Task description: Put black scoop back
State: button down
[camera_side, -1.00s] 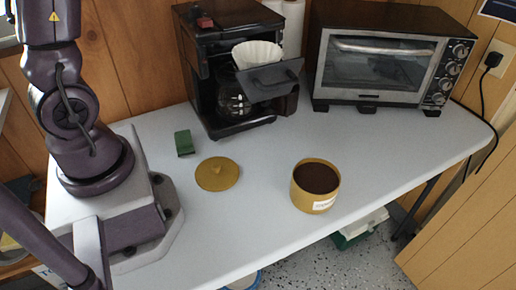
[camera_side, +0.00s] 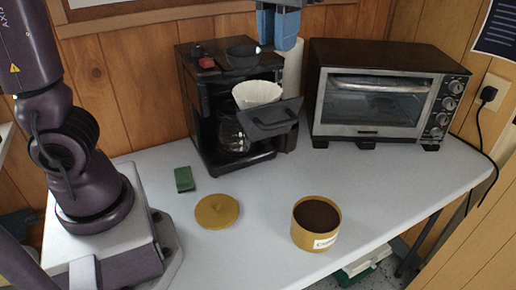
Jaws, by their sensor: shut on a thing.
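My gripper (camera_side: 280,32), with blue fingers, is at the top edge of the side view, above the gap between coffee maker and toaster oven. It is shut on a black scoop (camera_side: 242,54), whose round bowl sticks out to the left, in line with the top of the coffee maker. The scoop's handle is mostly hidden at the fingers, and I cannot see what is in the bowl. An open mustard-yellow canister (camera_side: 316,224), full of dark grounds, stands on the table. Its lid (camera_side: 217,211) lies flat to the left.
The black coffee maker (camera_side: 205,100) has its basket out, holding a white paper filter (camera_side: 258,93); a glass carafe sits below. A toaster oven (camera_side: 375,100) stands right. A small green object (camera_side: 184,179) lies left of centre. The table (camera_side: 400,200) is clear at front right.

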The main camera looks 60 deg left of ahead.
aim_at(268, 246)
jog(key=shift+s+d+m, duration=0.3)
jog(key=shift+s+d, duration=0.4)
notch_tip(268, 246, down, 41)
jog(key=shift+f, duration=0.1)
jog(key=shift+f, duration=0.15)
jog(key=c, duration=1.1)
grip_release()
jog(key=shift+c, duration=0.2)
notch_tip(268, 246, up, 12)
jog(key=shift+r, duration=0.25)
